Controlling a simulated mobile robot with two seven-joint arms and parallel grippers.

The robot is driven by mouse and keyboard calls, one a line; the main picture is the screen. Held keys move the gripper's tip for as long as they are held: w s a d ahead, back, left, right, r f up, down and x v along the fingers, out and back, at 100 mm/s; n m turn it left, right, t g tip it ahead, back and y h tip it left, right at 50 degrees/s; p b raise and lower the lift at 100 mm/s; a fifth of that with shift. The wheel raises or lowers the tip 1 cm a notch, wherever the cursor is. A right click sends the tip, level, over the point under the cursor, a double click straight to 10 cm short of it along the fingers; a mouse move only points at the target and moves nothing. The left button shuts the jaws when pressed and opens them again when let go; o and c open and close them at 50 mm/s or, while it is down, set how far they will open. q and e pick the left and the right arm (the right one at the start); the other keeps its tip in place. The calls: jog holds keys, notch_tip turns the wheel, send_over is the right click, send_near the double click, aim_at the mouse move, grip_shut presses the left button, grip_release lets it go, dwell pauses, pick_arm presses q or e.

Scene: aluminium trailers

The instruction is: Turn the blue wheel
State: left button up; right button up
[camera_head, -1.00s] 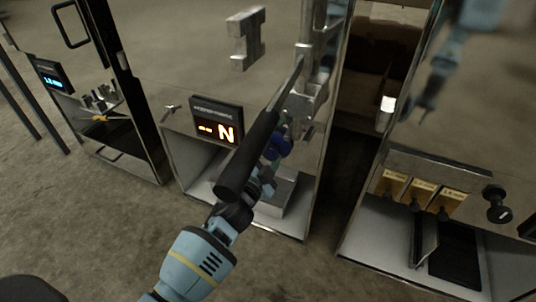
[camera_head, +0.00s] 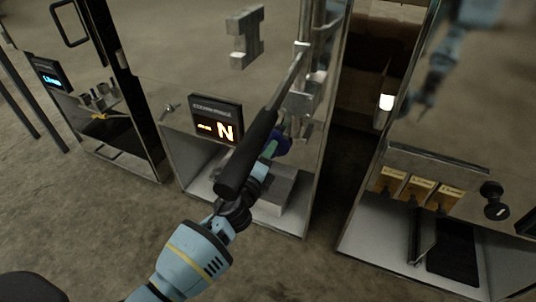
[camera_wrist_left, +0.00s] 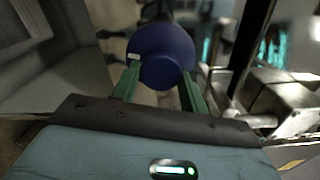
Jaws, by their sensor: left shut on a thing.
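The blue wheel (camera_head: 283,146) is on the front of the middle trailer, partly hidden behind a long black-gripped lever in the head view. It shows as a round blue knob in the left wrist view (camera_wrist_left: 162,57). My left gripper (camera_head: 269,152) comes up from below and reaches the wheel behind the lever. In the left wrist view its two green fingers (camera_wrist_left: 158,82) stand on either side of the wheel, shut on it. My right gripper is not in view.
The black-gripped lever (camera_head: 248,152) slants close in front of my left gripper. A display panel (camera_head: 217,120) with an orange N is to the left. A metal block (camera_head: 275,196) sits below. A right cabinet has yellow-labelled levers (camera_head: 418,189) and a black knob (camera_head: 494,200).

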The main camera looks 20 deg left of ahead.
pick_arm(q)
jog(key=shift+f+m, duration=0.1)
jog(key=shift+m, duration=1)
jog(key=o, duration=0.9)
jog(key=shift+o, duration=0.2)
jog(key=s+p, duration=0.1)
jog(key=s, duration=0.6)
jog(key=shift+s+a+p, duration=0.2)
jog(key=shift+s+p, duration=0.15)
jog(key=shift+s, duration=0.05)
